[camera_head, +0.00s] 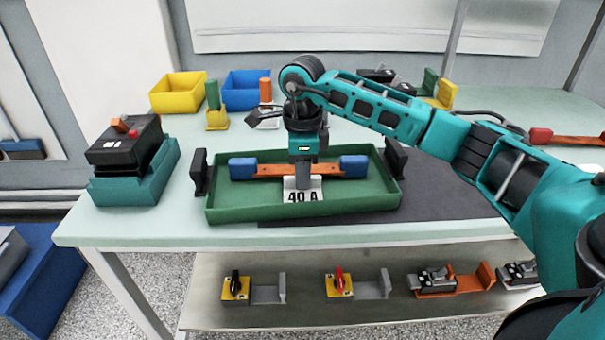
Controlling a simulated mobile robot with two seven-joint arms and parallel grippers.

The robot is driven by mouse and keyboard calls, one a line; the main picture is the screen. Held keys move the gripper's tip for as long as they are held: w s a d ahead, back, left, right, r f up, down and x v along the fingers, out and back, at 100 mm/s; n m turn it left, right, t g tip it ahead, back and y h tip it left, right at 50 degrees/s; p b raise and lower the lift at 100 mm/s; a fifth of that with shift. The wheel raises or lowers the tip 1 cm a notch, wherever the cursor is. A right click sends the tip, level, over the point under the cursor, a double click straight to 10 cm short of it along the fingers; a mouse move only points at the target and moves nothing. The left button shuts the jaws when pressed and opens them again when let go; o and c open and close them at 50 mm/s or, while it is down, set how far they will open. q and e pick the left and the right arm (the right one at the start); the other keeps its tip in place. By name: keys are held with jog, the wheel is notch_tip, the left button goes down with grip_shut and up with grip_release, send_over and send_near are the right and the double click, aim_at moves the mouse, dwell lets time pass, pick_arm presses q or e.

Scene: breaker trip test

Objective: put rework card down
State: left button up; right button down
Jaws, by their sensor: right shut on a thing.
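My right gripper points down over the middle of the green tray (235,213) and is shut on the card. The card is over the tray's front part; whether it touches the tray floor I cannot tell. An orange bar with blue ends (268,171) lies across the tray just behind the fingers, which hide its middle. My left gripper is out of view.
A black breaker device (125,147) sits in a teal holder (135,184) at left. Yellow (178,93) and blue (245,92) bins stand at the back. A dark mat (440,197) lies right of the tray. A lower shelf (215,275) holds several fixtures.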

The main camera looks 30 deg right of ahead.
jog(key=shift+f, duration=0.2)
jog(key=c, duration=1.4)
grip_release()
jog(key=shift+r, duration=0.2)
notch_tip(320, 180, up, 12)
jog(key=shift+r+p, duration=0.1)
jog(key=shift+p, duration=0.55)
